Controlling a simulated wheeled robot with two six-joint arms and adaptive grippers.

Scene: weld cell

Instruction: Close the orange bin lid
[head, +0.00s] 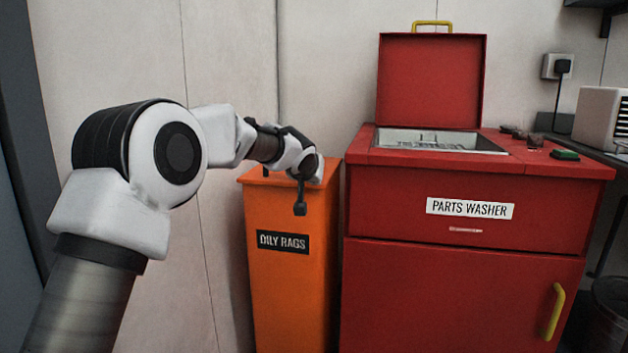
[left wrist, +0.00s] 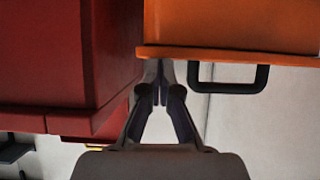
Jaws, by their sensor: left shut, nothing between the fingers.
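The orange bin (head: 290,290), labelled OILY RAGS, stands against the wall, left of the red parts washer. Its orange lid (head: 258,179) lies flat across the top, with no gap visible along the front edge. My arm hides part of the lid. In the left wrist view, which looks upside down, the lid's edge (left wrist: 235,54) and its black handle (left wrist: 228,88) show beside the fingers. My left gripper (head: 300,208) is shut and empty at the bin's top, near the side facing the washer. Its closed fingertips (left wrist: 161,66) overlap the lid edge in view; contact is unclear. My right gripper is out of view.
The red parts washer (head: 400,240) stands close to the bin's right side, its own lid (head: 430,80) raised. Small items and a green object (head: 564,155) lie on its top right. The pale wall is close behind the bin.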

